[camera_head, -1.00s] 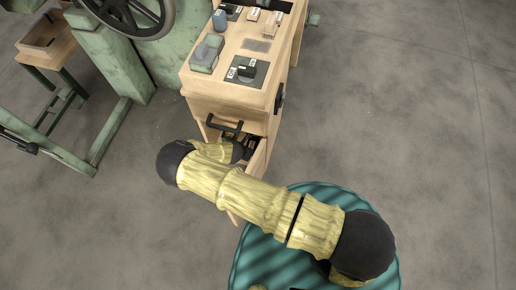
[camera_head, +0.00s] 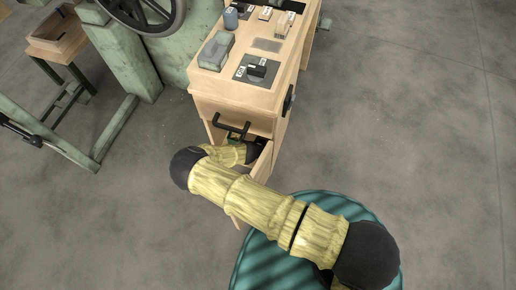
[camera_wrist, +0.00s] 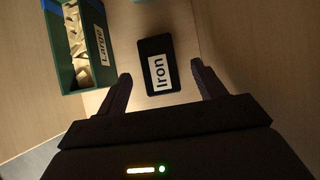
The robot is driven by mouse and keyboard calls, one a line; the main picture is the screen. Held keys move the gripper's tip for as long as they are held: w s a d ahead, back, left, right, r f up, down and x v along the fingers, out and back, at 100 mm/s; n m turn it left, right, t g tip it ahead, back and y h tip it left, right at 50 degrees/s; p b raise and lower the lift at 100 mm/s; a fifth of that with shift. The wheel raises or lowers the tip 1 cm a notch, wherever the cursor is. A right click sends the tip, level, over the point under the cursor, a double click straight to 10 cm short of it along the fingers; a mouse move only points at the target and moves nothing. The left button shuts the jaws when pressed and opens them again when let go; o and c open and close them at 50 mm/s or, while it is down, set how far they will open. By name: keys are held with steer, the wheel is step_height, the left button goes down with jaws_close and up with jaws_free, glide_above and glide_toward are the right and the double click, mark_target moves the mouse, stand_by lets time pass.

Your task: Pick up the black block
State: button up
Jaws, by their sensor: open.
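In the wrist view a black block (camera_wrist: 158,58) with a white "Iron" label lies on a pale wooden surface. My gripper (camera_wrist: 161,74) is open, one finger on each side of the block, with a gap on both sides; the fingers are empty. In the head view my gripper is down at the open drawer (camera_head: 262,160) of the wooden bench, mostly hidden by my arm.
A green box (camera_wrist: 68,45) labelled "Large", holding wooden pieces, stands close left of the block. A black drawer handle (camera_head: 232,127) is near my arm.

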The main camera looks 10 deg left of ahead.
steer(key=shift+b+x, duration=1.85)
steer(key=shift+x, duration=0.8)
steer(key=shift+s, duration=0.1)
steer(key=shift+a+r, duration=0.1)
jaws_close()
